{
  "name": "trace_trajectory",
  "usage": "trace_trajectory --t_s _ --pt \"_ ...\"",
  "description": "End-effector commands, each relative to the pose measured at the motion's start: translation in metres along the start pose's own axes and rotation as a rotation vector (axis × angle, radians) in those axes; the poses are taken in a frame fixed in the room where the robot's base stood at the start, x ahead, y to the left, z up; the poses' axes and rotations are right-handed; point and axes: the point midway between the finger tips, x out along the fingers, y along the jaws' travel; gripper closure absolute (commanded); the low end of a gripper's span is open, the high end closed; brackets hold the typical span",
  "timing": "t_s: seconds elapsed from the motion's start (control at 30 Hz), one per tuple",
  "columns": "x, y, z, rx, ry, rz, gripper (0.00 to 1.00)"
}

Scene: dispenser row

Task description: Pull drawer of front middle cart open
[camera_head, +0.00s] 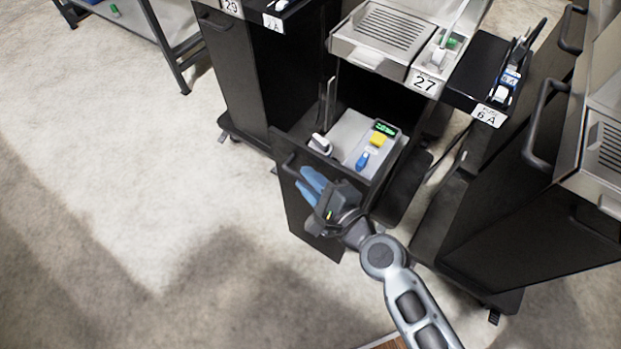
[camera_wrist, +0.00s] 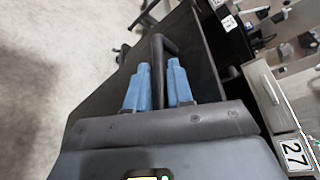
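The front middle cart, labelled 27 (camera_head: 425,84), has its black drawer standing out from the body, with its grey inner tray (camera_head: 352,138) in view. The drawer's black front panel (camera_head: 300,215) faces my arm. My gripper (camera_head: 308,186) is at this panel, its blue fingers beside the handle. In the wrist view the dark bar handle (camera_wrist: 158,66) passes between the two blue fingers (camera_wrist: 158,88), which look closed on it. Part of the handle is hidden behind the fingers in the head view.
The drawer holds a white item (camera_head: 320,144), a yellow block (camera_head: 378,139) and a blue item (camera_head: 362,160). Cart 29 (camera_head: 235,80) stands left, another dark cart (camera_head: 515,195) right. A grey table (camera_head: 165,30) is at the back left. The floor at left is clear.

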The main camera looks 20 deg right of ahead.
Motion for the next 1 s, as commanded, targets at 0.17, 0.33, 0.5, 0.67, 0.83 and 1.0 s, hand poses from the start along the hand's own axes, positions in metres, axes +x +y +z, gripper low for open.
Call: trace_trajectory --t_s 0.17,0.33,0.5,0.67,0.83,1.0 --pt "0.000 0.000 0.000 0.000 0.000 0.000 0.75" --pt "-0.004 0.001 0.000 0.001 0.000 0.000 0.75" --pt "-0.025 0.002 -0.001 0.001 0.001 0.001 0.75" --pt "-0.050 0.003 -0.001 0.001 0.001 0.002 0.75" --pt "-0.070 0.002 -0.001 0.001 0.001 0.001 0.75" --pt "-0.078 0.001 -0.001 0.001 0.000 0.001 0.75"
